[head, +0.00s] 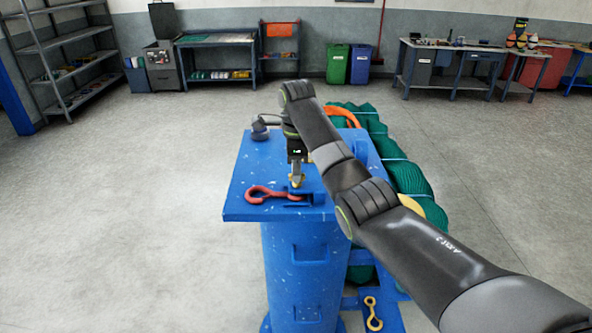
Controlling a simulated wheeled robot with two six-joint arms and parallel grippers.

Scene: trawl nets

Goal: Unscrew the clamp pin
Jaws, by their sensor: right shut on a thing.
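My right arm reaches in from the lower right over a blue stand (240,209). My right gripper (297,184) points down at the stand's top and is shut on a small yellowish part, seemingly the clamp pin, which its fingers mostly hide. A red hook (262,194) lies on the top, its shank running right to a small blue clamp bracket (306,199) under the gripper. I cannot tell how far the pin is threaded in. My left gripper is not in view.
A green net bundle (409,178) with pale ties lies right of the stand. An orange loop (345,113) is behind my arm. A yellow hook (372,314) lies on a low blue ledge. A grey knob-like item (260,128) sits at the top's back left. Open floor lies left.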

